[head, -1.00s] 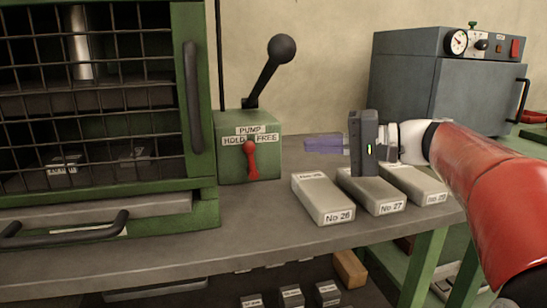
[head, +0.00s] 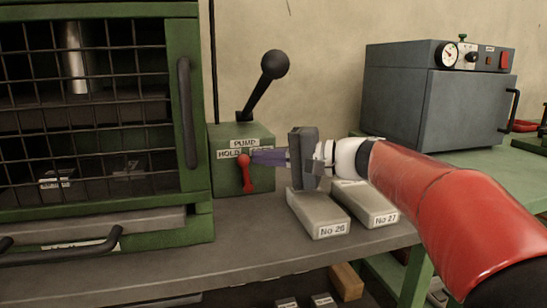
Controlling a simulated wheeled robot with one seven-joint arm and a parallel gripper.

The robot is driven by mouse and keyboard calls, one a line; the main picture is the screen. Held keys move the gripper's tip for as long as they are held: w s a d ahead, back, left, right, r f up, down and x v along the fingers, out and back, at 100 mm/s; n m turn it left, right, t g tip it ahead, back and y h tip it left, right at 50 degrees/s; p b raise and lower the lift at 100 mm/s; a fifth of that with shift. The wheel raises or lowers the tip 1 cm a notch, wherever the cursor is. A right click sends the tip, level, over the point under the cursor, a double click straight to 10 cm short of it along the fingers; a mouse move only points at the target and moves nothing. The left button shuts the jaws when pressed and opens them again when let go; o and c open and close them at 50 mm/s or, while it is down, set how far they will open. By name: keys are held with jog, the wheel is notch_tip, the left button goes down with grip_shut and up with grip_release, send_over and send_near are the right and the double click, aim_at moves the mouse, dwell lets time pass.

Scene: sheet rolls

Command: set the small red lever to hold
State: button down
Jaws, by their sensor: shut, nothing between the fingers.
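The small red lever (head: 246,174) stands on the front of the green pump box (head: 226,178), below the PUMP label. Its rounded top is between the HOLD label (head: 229,154) on the left and the FREE label, and it leans slightly left at the top. My gripper (head: 256,157) comes in from the right with its purple fingers shut and empty. The fingertips are just right of the lever's top and cover most of the FREE label. I cannot tell whether they touch the lever.
A black ball-topped handle (head: 266,80) rises from the box. A green caged cabinet (head: 184,190) stands at left. Grey blocks No 26 (head: 320,215) and No 27 (head: 366,204) lie on the bench under my arm. A grey oven (head: 430,105) stands at the back right.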

aim_at(245, 155)
jog(key=a+h+p, duration=0.1)
jog(key=a+r+n+h+p, duration=0.1)
jog(key=shift+s+r+n+h, duration=0.15)
jog(key=shift+s+n+h, duration=0.15)
jog(key=shift+s, duration=0.05)
jog(key=shift+s+a+g, duration=0.1)
jog(key=shift+a+g, duration=0.15)
jog(key=shift+g, duration=0.05)
jog(key=shift+s+a+f+h, duration=0.1)
jog(key=shift+a+f+h, duration=0.1)
jog(key=shift+a+h, duration=0.25)
jog(key=shift+r, duration=0.1)
